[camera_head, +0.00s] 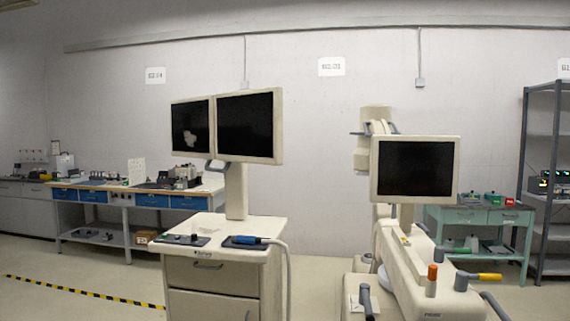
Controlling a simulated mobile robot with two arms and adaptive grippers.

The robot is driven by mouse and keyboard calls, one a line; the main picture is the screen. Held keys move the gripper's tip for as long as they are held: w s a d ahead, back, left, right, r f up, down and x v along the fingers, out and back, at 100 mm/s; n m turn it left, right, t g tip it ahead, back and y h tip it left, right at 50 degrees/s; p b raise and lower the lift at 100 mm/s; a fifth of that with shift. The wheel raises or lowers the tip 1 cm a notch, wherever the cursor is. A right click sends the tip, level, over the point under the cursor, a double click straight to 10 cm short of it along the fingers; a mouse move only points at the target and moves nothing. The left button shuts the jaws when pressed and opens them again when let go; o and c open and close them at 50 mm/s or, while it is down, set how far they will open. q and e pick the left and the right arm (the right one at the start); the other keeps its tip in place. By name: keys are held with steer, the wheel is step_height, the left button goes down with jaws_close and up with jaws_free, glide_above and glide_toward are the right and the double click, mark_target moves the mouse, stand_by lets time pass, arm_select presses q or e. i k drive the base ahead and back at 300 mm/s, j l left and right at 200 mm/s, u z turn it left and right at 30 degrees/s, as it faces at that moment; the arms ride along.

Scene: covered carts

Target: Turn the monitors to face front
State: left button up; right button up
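Two monitors stand side by side on a post on a beige cart (213,244). The left one (192,126) has a dark screen with a pale patch and looks turned at an angle. The right one (249,125) has a dark, blank screen and also looks slightly angled. A blue-grey handle shows below them. A third monitor (415,169) with a dark screen stands on a bulky beige machine (440,283) at the right and looks roughly square to me. Neither of my grippers is in view.
A workbench (127,206) with blue drawers stands behind the left cart. A green cart (503,221) and a metal shelf rack (540,150) stand at the right. Floor is open at the left beside the yellow-black tape (85,291) and between the cart and machine.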

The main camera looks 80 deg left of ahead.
mark_target(245, 126)
steer(key=u, duration=2.1)
steer(key=i+j+u, duration=0.45)
steer(key=j, duration=0.15)
steer(key=i+j+u, duration=0.45)
